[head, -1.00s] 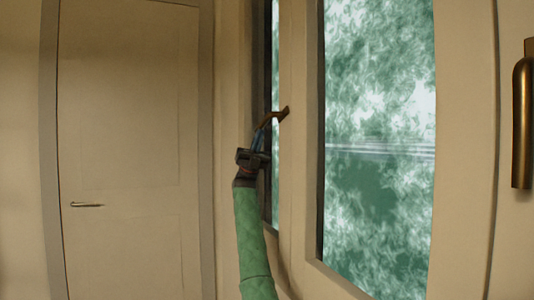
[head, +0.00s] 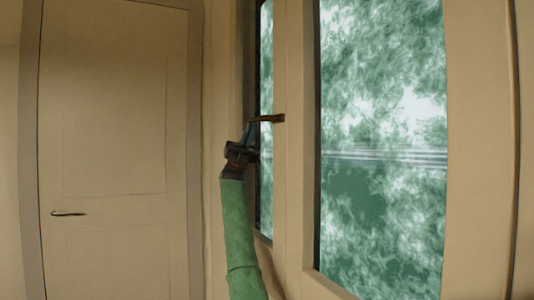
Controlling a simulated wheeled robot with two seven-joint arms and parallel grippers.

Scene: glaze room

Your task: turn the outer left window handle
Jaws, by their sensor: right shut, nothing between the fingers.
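The outer left window handle (head: 271,118) is a small brown bronze lever on the frame between the narrow left pane and the wide pane. Its lever lies about level, its free end pointing left. My right gripper (head: 248,131), on the green-sleeved arm, is just below the free end of the lever. Its bluish fingers are shut with nothing between them. The fingertips appear to meet the lever's underside, but actual contact is too small to tell. My left gripper is not in view.
A closed beige door (head: 115,130) with a lever handle (head: 69,213) stands at the left. The wide window pane (head: 383,150) shows blurred green and white beyond. The beige window frame (head: 295,200) runs close beside my right arm.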

